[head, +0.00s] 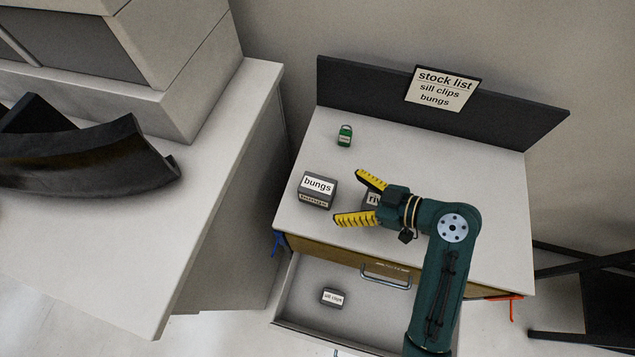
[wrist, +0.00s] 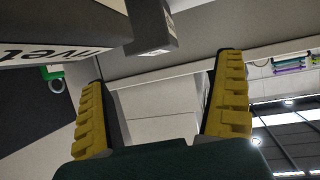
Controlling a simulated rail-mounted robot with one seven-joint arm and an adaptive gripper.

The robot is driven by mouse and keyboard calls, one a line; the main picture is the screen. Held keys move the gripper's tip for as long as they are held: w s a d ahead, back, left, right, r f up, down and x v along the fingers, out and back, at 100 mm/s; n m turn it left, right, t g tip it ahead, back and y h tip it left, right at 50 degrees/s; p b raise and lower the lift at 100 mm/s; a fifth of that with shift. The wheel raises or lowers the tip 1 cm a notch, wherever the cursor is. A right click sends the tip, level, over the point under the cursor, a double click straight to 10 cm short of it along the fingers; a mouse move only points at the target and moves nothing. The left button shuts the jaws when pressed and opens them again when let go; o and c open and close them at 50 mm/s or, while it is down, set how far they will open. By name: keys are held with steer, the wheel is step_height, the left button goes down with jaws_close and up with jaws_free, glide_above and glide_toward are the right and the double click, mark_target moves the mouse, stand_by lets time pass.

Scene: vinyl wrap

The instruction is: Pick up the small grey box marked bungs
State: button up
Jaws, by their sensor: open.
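The small dark grey box marked bungs (head: 317,188) sits on the white worktop, near its left edge. My gripper (head: 348,197) is open and empty in the head view, its yellow fingers pointing left towards this box. The fingertips are just right of the box and appear apart from it. In the wrist view my gripper (wrist: 162,75) shows both fingers spread with nothing between them. A dark box (wrist: 152,28) at the top there may be the bungs box; its label is not readable.
A grey box marked "riv…" (head: 371,199) stands behind my gripper, partly hidden; its label shows upside down in the wrist view (wrist: 60,53). A green padlock-like item (head: 345,136) stands farther back. The open drawer (head: 300,309) holds a sill clips box (head: 333,297). A stock list sign (head: 442,90) stands behind.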

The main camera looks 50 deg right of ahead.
mark_target(319, 186)
steer(key=x, duration=0.9)
steer(key=shift+w+d+r, duration=0.1)
steer(key=shift+w+d, duration=0.15)
steer(key=shift+w, duration=0.05)
steer(key=c, duration=1.4)
